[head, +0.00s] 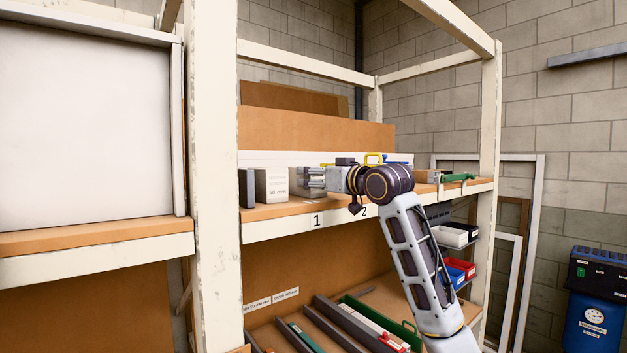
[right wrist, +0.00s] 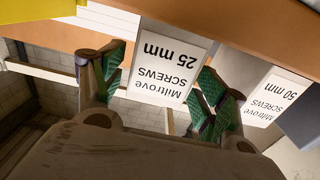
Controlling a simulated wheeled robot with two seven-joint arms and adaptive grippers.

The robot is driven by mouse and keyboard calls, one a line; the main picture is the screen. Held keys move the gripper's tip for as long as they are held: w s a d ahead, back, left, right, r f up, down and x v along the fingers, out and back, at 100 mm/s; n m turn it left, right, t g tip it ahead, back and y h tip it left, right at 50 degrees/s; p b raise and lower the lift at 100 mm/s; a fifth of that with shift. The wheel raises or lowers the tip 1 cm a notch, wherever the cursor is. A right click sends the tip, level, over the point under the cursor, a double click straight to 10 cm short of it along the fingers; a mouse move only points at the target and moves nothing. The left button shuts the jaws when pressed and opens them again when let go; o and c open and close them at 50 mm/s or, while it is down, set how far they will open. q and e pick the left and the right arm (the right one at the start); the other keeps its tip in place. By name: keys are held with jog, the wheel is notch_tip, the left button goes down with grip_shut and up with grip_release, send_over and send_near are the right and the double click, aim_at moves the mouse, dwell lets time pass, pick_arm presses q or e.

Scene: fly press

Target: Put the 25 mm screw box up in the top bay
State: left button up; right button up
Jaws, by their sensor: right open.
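The 25 mm screw box (right wrist: 165,60) shows its white label upside down in the right wrist view, between the fingers of my right gripper (right wrist: 158,95). In the head view this box (head: 298,176) stands upright on the upper shelf (head: 272,211), near the number 1. My right gripper (head: 314,180) reaches it from the right and is open, with green-padded fingers on either side of the label. I cannot tell whether the pads touch the box. The gripper partly hides the box in the head view. My left gripper is out of view.
The 50 mm screw box (head: 271,187) stands just left of it, also seen in the right wrist view (right wrist: 272,97), with a dark box (head: 246,188) beyond. A white post (head: 215,150) stands further left. A green clamp (head: 458,177) sits at the shelf's right end.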

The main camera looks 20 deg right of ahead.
jog(key=b+v, duration=0.3)
jog(key=v, duration=0.7)
dwell(0.8)
